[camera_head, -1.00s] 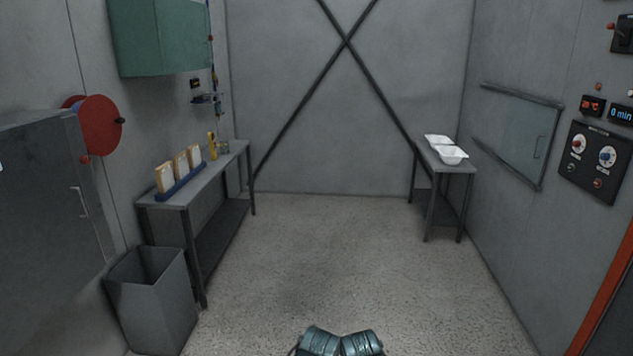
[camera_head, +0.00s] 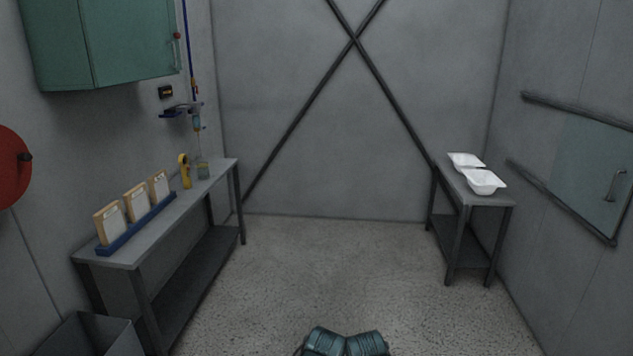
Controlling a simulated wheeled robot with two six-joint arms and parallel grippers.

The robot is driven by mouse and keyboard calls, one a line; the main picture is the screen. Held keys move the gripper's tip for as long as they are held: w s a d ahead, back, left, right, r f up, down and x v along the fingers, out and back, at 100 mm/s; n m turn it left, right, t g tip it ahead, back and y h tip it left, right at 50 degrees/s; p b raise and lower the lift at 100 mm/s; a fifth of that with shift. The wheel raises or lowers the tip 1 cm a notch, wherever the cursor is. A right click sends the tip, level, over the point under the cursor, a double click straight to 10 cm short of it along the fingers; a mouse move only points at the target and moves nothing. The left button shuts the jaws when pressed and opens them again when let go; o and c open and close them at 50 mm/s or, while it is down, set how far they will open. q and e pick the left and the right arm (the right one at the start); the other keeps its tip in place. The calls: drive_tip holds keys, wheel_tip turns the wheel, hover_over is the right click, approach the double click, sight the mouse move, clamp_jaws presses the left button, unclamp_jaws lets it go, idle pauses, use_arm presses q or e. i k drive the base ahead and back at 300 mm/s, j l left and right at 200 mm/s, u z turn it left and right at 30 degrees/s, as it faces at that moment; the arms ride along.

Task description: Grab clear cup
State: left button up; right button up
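A small clear cup (camera_head: 203,170) stands near the far end of the left table (camera_head: 215,182), just right of a yellow tool (camera_head: 185,171). It looks see-through with a yellowish tint low down; its contents are too small to tell. A nozzle on a wall bracket (camera_head: 182,109) hangs above it. Neither of my grippers is in view. Only dark teal parts of my own body show at the bottom centre, well apart from the cup.
A blue rack (camera_head: 140,228) with several boxes sits at the table's near end. A grey bin (camera_head: 92,335) stands below it. A green cabinet (camera_head: 105,45) hangs above. White trays (camera_head: 484,181) sit on the right table (camera_head: 480,200). The middle floor is clear.

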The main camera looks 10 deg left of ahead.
sight(203, 171)
drive_tip(key=i+u, duration=0.15)
drive_tip(key=i, duration=0.45)
drive_tip(key=i+u, duration=0.15)
drive_tip(key=i, duration=0.5)
drive_tip(key=i+l+u, duration=0.1)
drive_tip(key=i, duration=0.5)
drive_tip(key=i+u, duration=0.25)
drive_tip(key=i, duration=0.75)
drive_tip(key=i+l+u, duration=0.1)
drive_tip(key=i+u, duration=0.15)
drive_tip(key=i, duration=0.7)
drive_tip(key=i+z, duration=0.1)
drive_tip(key=i, duration=0.7)
